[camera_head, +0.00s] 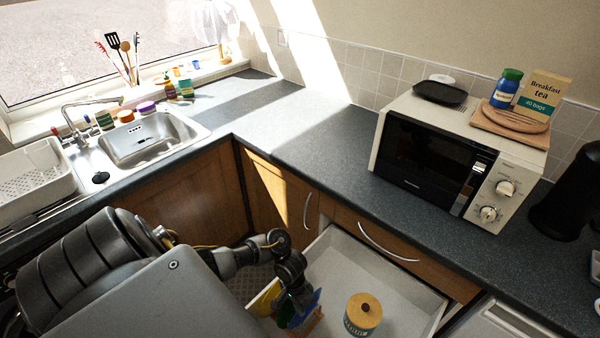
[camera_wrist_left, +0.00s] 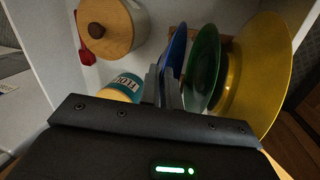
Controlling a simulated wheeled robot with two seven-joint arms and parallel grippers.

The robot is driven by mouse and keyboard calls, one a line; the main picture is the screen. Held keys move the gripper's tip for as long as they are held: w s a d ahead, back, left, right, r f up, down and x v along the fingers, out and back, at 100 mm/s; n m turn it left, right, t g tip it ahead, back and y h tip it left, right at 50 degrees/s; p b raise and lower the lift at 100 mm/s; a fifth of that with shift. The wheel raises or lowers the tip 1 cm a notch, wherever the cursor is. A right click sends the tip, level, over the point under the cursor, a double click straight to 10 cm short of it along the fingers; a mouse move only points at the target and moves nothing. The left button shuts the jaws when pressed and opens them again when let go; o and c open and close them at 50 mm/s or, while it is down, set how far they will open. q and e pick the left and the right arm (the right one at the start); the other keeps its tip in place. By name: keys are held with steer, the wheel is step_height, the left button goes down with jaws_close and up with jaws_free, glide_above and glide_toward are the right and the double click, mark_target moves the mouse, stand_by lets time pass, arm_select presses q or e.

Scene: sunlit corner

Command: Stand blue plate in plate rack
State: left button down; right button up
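The blue plate (camera_wrist_left: 177,50) stands on edge in the left wrist view, left of a green plate (camera_wrist_left: 205,65) and a yellow plate (camera_wrist_left: 262,75). My left gripper (camera_wrist_left: 163,82) has its fingers close together on the blue plate's near edge. The wooden plate rack (camera_head: 308,328) shows only in part, inside the open drawer; the plates and gripper hide most of it. In the head view, my left gripper (camera_head: 296,290) points down into the drawer, with the blue plate (camera_head: 316,298) beside it. Whether the blue plate touches the rack's base is hidden. My right gripper is out of view.
A flour canister with a wooden lid (camera_head: 362,312) stands in the open drawer (camera_head: 400,290), right of the rack. A microwave (camera_head: 430,150) sits on the counter above. The sink (camera_head: 150,140) is at the left. The counter's middle is clear.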

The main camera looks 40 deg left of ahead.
arm_select(q)
steer(key=shift+f+b, duration=0.6)
steer(key=shift+f, duration=0.9)
steer(key=c, duration=1.5)
jaws_free()
steer(key=shift+c, duration=0.2)
steer(key=p, duration=0.3)
glide_toward(301, 318)
step_height(301, 318, up, 3)
steer(key=a, duration=0.2)
steer(key=shift+w+d, duration=0.2)
steer(key=shift+w, duration=0.25)
